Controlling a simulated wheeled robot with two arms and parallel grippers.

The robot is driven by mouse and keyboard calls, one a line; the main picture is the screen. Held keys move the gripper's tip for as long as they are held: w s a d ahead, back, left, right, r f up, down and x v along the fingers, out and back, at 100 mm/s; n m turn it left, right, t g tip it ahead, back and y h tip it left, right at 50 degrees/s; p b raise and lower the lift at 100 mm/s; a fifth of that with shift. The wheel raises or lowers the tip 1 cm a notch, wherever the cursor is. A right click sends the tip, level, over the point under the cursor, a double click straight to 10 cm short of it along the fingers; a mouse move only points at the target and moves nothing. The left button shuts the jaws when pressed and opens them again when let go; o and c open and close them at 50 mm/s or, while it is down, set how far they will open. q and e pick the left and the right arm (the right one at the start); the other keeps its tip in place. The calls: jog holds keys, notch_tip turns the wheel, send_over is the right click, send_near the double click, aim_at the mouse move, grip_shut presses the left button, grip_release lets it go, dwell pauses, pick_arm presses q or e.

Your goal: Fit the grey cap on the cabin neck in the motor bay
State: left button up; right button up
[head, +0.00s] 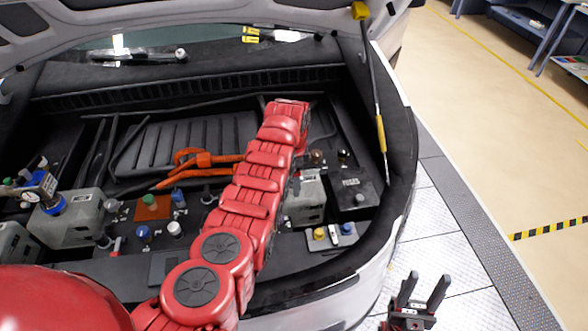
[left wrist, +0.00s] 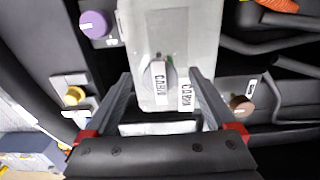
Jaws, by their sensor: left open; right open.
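A grey round cap (left wrist: 171,76) with a white strip marked CABIN shows in the left wrist view, at the front part of a pale grey tank (left wrist: 190,30). A second CABIN label (left wrist: 186,94) is beside it on the tank. The neck under the cap is hidden, and I cannot tell how well the cap is seated. My left gripper (left wrist: 159,75) is open, its fingers on either side of the cap and apart from it. In the head view my red arm hides that gripper and part of the tank (head: 308,199). My right gripper (head: 421,291) is open and empty, outside the bay.
A fuse box (head: 352,187) stands right of the tank. Yellow (head: 319,234) and blue (head: 346,228) caps are in front. A purple cap (left wrist: 95,24) and a brown cap (left wrist: 241,105) flank the tank. Orange cables (head: 205,160) cross the bay; a prop strut (head: 376,110) rises at right.

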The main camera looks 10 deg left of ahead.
pick_arm(q)
jog(key=shift+f, duration=0.25)
jog(key=c, duration=1.4)
jog(key=o, duration=0.6)
jog(key=c, duration=0.5)
jog(key=shift+o, duration=0.2)
